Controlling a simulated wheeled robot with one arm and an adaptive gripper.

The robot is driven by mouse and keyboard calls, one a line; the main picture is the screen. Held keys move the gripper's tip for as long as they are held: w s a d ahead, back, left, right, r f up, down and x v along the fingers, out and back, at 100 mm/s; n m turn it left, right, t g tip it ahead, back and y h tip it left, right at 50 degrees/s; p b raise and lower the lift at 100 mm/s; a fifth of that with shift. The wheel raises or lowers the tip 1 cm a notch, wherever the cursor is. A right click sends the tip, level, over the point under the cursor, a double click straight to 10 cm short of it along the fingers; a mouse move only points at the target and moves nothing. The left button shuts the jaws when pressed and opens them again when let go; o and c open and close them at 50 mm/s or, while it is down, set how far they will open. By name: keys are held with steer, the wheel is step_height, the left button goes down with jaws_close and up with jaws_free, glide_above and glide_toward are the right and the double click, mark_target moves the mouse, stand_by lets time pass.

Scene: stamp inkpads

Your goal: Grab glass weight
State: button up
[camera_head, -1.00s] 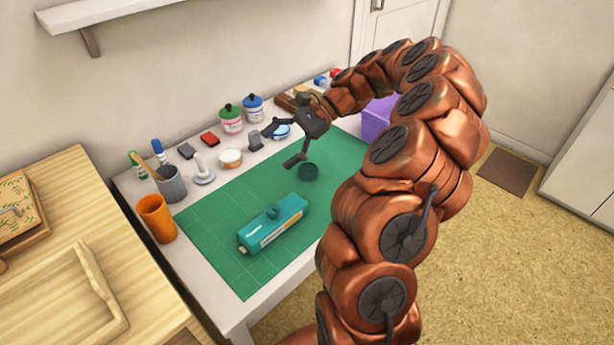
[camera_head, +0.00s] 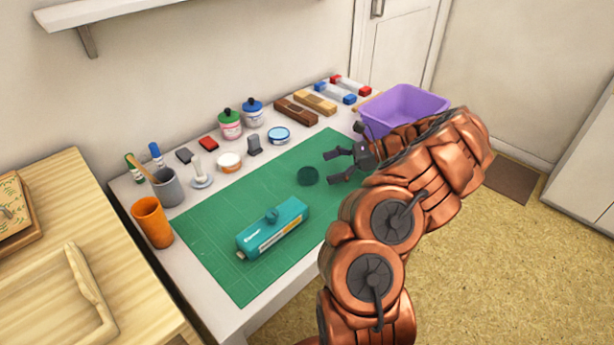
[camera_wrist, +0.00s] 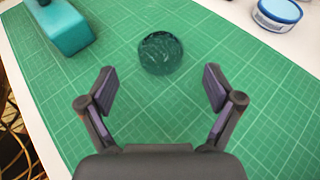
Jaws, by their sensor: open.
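The glass weight is a dark green, see-through round piece (camera_head: 308,176) lying on the green cutting mat (camera_head: 215,215). In the wrist view the glass weight (camera_wrist: 160,53) sits ahead of my gripper, roughly centred between the fingers. My gripper (camera_head: 329,168) is low over the right part of the mat, to the right of the weight. Its fingers are spread open and empty, pointing at the weight, apart from it. In the wrist view my gripper (camera_wrist: 158,92) shows both fingers with bare mat between them.
A teal box (camera_head: 273,228) lies on the mat to the front left. A blue-lidded tin (camera_head: 278,136), jars and stamps line the back. A purple bin (camera_head: 405,108) stands behind my arm. An orange cup (camera_head: 153,222) is at the left. The mat around the weight is clear.

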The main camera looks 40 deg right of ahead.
mark_target(317, 172)
steer(key=shift+x, duration=2.75)
steer(key=c, duration=1.4)
